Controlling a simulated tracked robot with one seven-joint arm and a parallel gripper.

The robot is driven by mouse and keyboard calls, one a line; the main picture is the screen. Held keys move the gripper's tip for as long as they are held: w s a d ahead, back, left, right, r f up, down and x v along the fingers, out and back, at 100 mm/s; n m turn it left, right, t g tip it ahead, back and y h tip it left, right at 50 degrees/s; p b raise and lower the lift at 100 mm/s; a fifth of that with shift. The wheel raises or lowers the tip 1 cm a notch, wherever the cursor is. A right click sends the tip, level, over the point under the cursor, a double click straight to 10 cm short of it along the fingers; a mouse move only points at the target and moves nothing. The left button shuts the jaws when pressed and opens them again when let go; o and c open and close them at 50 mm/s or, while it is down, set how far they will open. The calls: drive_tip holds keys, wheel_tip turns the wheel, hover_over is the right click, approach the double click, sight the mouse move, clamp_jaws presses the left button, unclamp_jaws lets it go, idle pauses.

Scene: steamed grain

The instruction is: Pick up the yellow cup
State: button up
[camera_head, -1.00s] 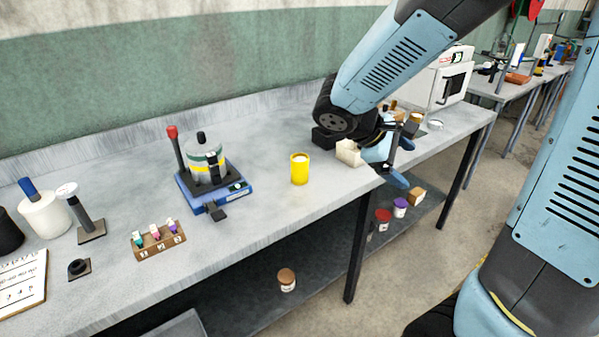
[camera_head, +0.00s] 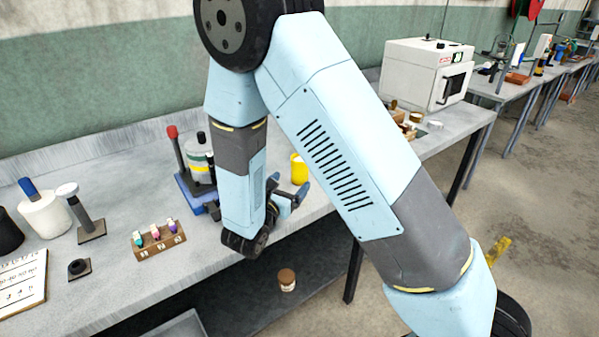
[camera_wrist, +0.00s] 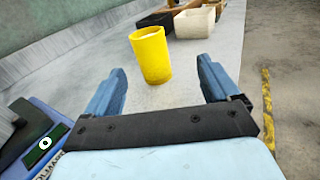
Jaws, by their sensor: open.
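The yellow cup (camera_head: 299,169) stands upright on the grey workbench, partly hidden by my arm in the head view. In the wrist view the yellow cup (camera_wrist: 151,55) stands just beyond my open fingers, roughly midway between them and a little left. My gripper (camera_wrist: 162,85) is open and empty, with its two blue fingers apart. In the head view my gripper (camera_head: 288,190) is low over the bench, close to the cup on its near-left side. The cup does not appear to be touched.
A blue device (camera_head: 190,192) with a canister stands left of my gripper; its edge shows in the wrist view (camera_wrist: 30,150). Behind the cup are a black box (camera_wrist: 155,24) and a cream box (camera_wrist: 194,22). The bench's front edge lies close to my arm.

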sight(295, 172)
drive_tip(key=shift+a+f+n+t+y, duration=0.3)
drive_tip(key=shift+a+f+n+y, duration=0.2)
drive_tip(key=shift+a+f+n, duration=0.25)
drive_tip(key=x, duration=0.8)
drive_tip(key=shift+w, duration=0.15)
drive_tip(key=shift+r+x, duration=0.2)
drive_tip(key=shift+x, duration=2.45)
drive_tip(key=shift+d, duration=0.15)
clamp_jaws()
